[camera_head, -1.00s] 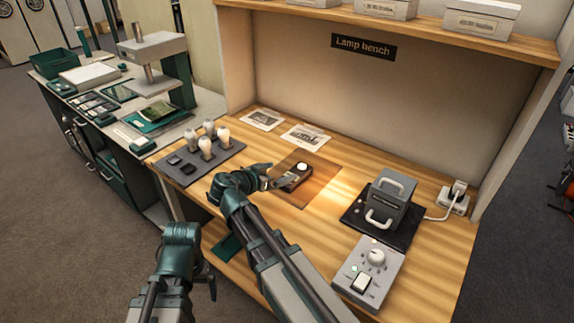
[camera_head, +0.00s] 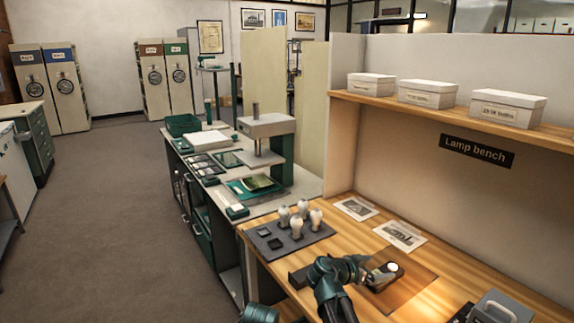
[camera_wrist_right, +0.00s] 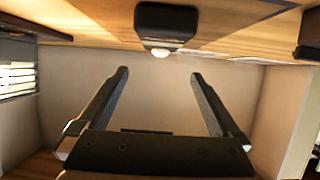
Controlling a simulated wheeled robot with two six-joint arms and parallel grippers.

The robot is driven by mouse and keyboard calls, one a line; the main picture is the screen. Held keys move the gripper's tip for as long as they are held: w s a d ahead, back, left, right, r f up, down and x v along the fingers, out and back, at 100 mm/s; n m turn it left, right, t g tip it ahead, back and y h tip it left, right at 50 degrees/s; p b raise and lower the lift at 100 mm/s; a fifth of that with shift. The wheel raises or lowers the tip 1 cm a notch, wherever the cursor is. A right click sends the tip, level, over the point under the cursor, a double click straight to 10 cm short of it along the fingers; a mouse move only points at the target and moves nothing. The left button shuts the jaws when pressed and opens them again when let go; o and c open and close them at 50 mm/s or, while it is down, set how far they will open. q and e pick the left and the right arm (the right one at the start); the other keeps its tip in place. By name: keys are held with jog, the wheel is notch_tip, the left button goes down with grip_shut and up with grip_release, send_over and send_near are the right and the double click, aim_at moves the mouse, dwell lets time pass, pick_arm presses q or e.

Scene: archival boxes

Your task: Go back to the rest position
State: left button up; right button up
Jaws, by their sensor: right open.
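My right gripper (camera_head: 371,277) is just in front of a small dark block with a lit white dome (camera_head: 393,267) on the lamp bench. In the right wrist view its two dark fingers (camera_wrist_right: 158,76) are spread wide with nothing between them. The dark block (camera_wrist_right: 167,22) shows there at the top, beyond the fingertips, with its bright dome. Only a rounded green part of my left arm (camera_head: 259,314) shows at the bottom edge of the head view. My left gripper is out of the picture.
The wooden lamp bench (camera_head: 330,256) carries a dark tray (camera_head: 268,245) with several bulbs, two printed sheets, and a grey handled box (camera_head: 497,308) at the lower right. A shelf (camera_head: 450,117) with white boxes hangs above. A side counter with a press stands left; open floor lies further left.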

aim_at(390, 268)
jog(key=b+x, duration=0.2)
jog(key=x, duration=0.4)
jog(key=shift+f, duration=0.1)
jog(key=shift+d+f+b, duration=0.15)
jog(key=shift+f+b, duration=0.45)
